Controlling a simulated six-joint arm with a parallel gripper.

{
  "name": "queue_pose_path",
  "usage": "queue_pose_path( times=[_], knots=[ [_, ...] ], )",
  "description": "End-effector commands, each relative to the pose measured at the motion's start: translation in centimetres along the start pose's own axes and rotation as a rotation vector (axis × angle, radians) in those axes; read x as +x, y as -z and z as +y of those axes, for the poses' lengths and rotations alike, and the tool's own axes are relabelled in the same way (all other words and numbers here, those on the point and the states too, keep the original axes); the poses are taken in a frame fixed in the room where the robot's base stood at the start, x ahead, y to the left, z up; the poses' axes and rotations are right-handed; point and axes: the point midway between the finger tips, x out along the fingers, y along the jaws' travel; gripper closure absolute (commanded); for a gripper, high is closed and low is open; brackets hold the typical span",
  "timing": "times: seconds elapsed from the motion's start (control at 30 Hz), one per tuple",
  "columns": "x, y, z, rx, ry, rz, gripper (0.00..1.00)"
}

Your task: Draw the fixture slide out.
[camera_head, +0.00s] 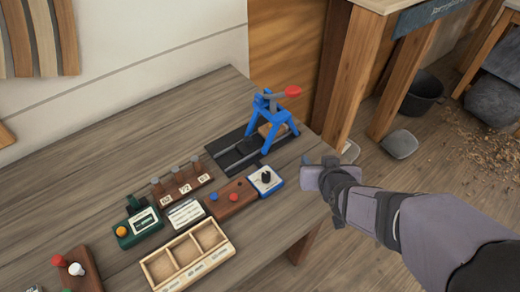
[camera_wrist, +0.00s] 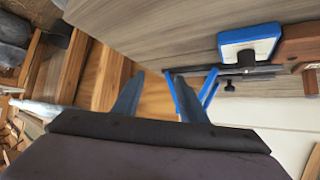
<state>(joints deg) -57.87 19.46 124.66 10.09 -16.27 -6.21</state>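A blue press-like frame (camera_head: 272,126) with a red-knobbed grey lever (camera_head: 291,92) stands near the table's right edge. It straddles a dark base with rails (camera_head: 232,156), which seems to carry the fixture slide. A small wooden block shows between the blue legs. How far the slide sits in or out I cannot tell. My gripper (camera_head: 308,172) is to the right of the frame, by the table's right edge and apart from everything. In the wrist view my gripper (camera_wrist: 156,88) has its two fingers apart with nothing between them. Part of the blue frame (camera_wrist: 208,88) shows just beyond the right finger.
A white-and-blue dial box (camera_head: 266,180), a brown button box (camera_head: 231,199), a wooden compartment tray (camera_head: 188,258) and a green device (camera_head: 138,226) stand in front. A wooden bench leg (camera_head: 349,75) rises behind right. The table's left middle is clear.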

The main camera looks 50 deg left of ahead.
Motion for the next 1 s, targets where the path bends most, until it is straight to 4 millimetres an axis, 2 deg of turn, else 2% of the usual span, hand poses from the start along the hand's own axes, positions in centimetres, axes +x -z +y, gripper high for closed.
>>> queue_pose_path(
  times=[0.03,0.1,0.2,0.3,0.43,0.67,1.0],
  knots=[
    [1.5,-0.1,-3.6,-0.038,0.046,0.047,0.61],
    [2.3,0.6,-7.4,-0.073,0.093,0.112,0.61],
    [2.8,1.1,-11.8,-0.109,0.147,0.186,0.61],
    [2.8,1.5,-14.7,-0.129,0.182,0.236,0.61],
    [2.7,1.7,-16.4,-0.138,0.202,0.265,0.61],
    [2.9,2.0,-16.6,-0.139,0.203,0.269,0.61],
    [5.8,2.7,-17.2,-0.139,0.203,0.266,0.61]
  ],
)
